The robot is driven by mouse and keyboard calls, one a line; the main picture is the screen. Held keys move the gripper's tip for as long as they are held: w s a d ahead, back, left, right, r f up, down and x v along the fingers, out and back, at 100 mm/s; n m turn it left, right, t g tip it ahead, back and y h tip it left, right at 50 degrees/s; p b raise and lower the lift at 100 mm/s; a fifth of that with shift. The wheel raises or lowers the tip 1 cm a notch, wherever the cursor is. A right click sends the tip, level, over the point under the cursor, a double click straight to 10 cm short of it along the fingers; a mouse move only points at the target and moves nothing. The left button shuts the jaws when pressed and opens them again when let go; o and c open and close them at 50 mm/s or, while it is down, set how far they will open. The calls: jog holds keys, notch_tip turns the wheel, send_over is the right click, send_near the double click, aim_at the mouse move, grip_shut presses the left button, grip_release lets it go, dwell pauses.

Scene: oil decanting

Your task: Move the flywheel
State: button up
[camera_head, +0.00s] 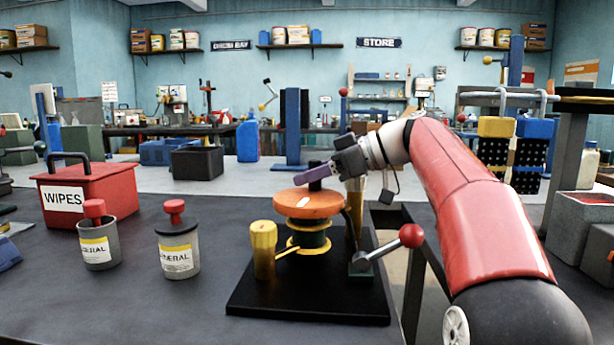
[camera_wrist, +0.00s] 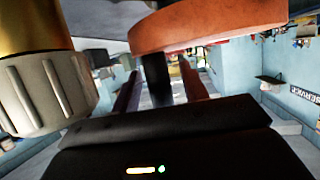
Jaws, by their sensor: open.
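The flywheel is an orange disc (camera_head: 308,204) on top of a stand with yellow rings (camera_head: 309,238), on a black base plate (camera_head: 300,300). A short dark post (camera_head: 315,185) rises from its top. My gripper (camera_head: 308,174) is just above the disc, its purple fingers level across the post. In the wrist view the disc (camera_wrist: 215,25) fills the top. There my open fingers (camera_wrist: 160,82) stand on either side of the dark post (camera_wrist: 156,78), with gaps visible. I cannot tell whether either finger touches it.
A yellow post (camera_head: 263,248) stands left of the flywheel, and a red-ball lever (camera_head: 411,236) right. A brass cylinder with a ridged pale collar (camera_wrist: 45,90) is close in the wrist view.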

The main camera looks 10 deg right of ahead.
jog(key=shift+x, duration=0.75)
grip_shut()
jog(key=shift+w+a+r+n+g+y+p, duration=0.1)
jog(key=shift+w+a+n+g+y+p, duration=0.1)
jog(key=shift+n+g+y+p, duration=0.3)
jog(key=shift+s+a+n+g, duration=0.1)
jog(key=shift+a+n+g, duration=0.1)
jog(key=shift+n+g, duration=0.3)
grip_release()
jog(key=shift+d, duration=0.15)
